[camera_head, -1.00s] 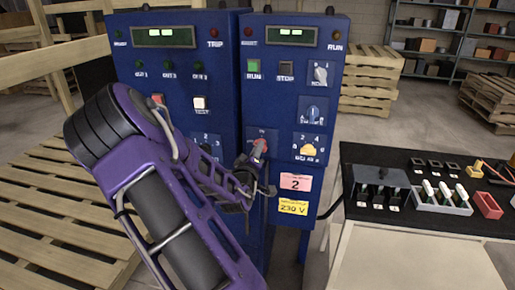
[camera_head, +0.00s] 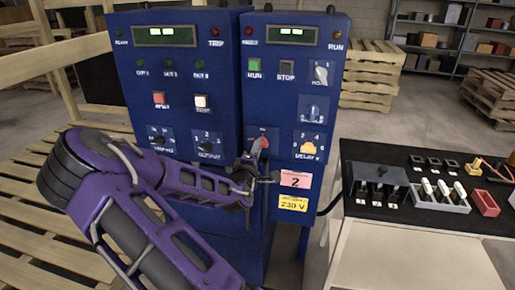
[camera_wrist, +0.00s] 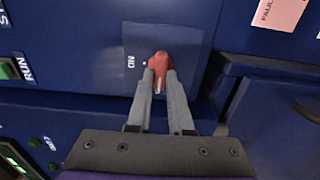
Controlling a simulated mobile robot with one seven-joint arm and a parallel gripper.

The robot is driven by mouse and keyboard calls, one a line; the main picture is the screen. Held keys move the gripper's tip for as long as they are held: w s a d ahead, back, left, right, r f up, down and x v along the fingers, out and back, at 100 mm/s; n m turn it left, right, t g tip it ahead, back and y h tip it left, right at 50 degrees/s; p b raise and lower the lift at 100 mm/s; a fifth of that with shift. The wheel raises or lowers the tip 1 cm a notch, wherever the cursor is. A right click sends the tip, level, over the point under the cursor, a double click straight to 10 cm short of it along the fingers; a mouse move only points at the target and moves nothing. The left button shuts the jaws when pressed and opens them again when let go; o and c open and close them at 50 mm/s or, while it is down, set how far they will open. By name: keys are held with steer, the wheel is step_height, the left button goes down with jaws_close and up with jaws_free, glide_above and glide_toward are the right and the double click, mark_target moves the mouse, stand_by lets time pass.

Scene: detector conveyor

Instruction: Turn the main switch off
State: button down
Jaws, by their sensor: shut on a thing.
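The main switch is a red handle (camera_head: 264,143) on a small blue plate, low on the right cabinet's front. My gripper (camera_head: 258,155) is at the switch, in front of the cabinet. In the wrist view the red handle (camera_wrist: 161,60) sits between the two grey fingertips (camera_wrist: 161,76), which are closed on its sides. White lettering and a small white dot show on the plate to the left of the handle. The fingers hide part of the handle's lower end.
The right cabinet (camera_head: 340,60) also carries a yellow knob (camera_head: 308,148), a blue-plated knob (camera_head: 314,110), a green button and a black button. Pink and yellow labels lie just below right of the switch. A black-topped table (camera_head: 400,222) with switches and bins stands at right.

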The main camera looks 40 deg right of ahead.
stand_by(0.4)
steer(key=c, duration=0.8)
jaws_free()
